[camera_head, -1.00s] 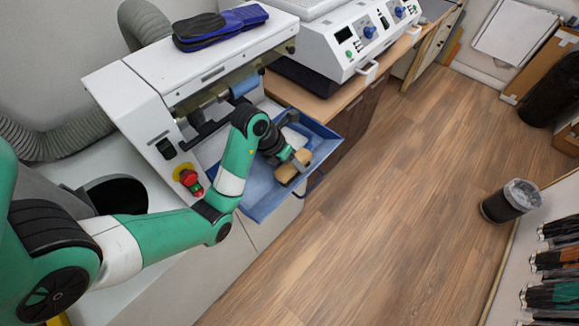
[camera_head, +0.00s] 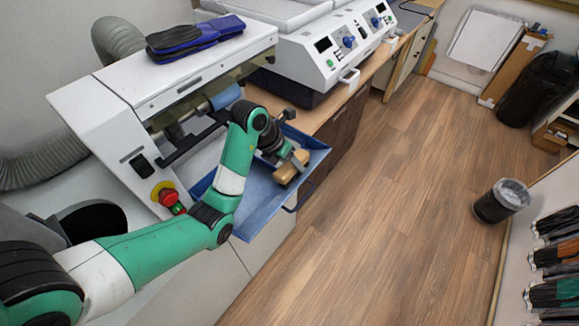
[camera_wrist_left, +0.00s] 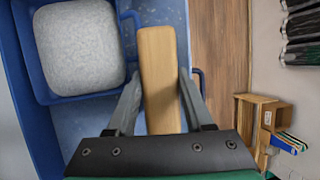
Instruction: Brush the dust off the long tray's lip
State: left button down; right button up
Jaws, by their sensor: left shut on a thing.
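The long blue tray (camera_head: 258,200) sticks out from the front of the white machine, with its outer lip toward the floor. My left gripper (camera_head: 298,160) is shut on a wooden brush block (camera_head: 288,173) over the tray, near the lip's far end. In the left wrist view the brush (camera_wrist_left: 158,75) lies between the fingers (camera_wrist_left: 160,98), just inside the tray's lip (camera_wrist_left: 187,40). Whether it touches the tray is unclear. The tray floor (camera_wrist_left: 100,120) looks mottled with pale marks. Bristles are hidden. My right gripper is out of view.
A blue bin holding grey, dust-like material (camera_wrist_left: 80,48) sits beside the brush. The machine carries a red stop button (camera_head: 164,193) and blue insoles (camera_head: 195,37) on top. A white control unit (camera_head: 325,55) stands behind. The wooden floor (camera_head: 400,200) beyond the lip is clear.

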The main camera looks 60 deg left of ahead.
pick_arm(q)
jog(key=shift+w+a+f+b, duration=0.15)
jog(key=shift+w+a+b, duration=0.1)
jog(key=shift+w+b, duration=0.35)
jog(key=shift+w+a+f+b, duration=0.1)
jog(key=shift+w+a+b, duration=0.2)
jog(key=shift+b, duration=0.35)
jog(key=shift+w+b, duration=0.4)
jog(key=shift+r, duration=0.3)
jog(key=shift+s+r+p, duration=0.1)
jog(key=shift+s+p, duration=0.05)
jog(key=shift+p, duration=0.55)
jog(key=shift+s+d+p, duration=0.35)
jog(key=shift+s+p, duration=0.45)
jog(key=shift+p, duration=0.45)
jog(key=shift+s+d+p, duration=0.1)
jog(key=shift+s+p, duration=0.1)
jog(key=shift+p, duration=0.1)
jog(key=shift+s+d, duration=0.1)
jog(key=shift+s, duration=0.05)
jog(key=shift+f, duration=0.25)
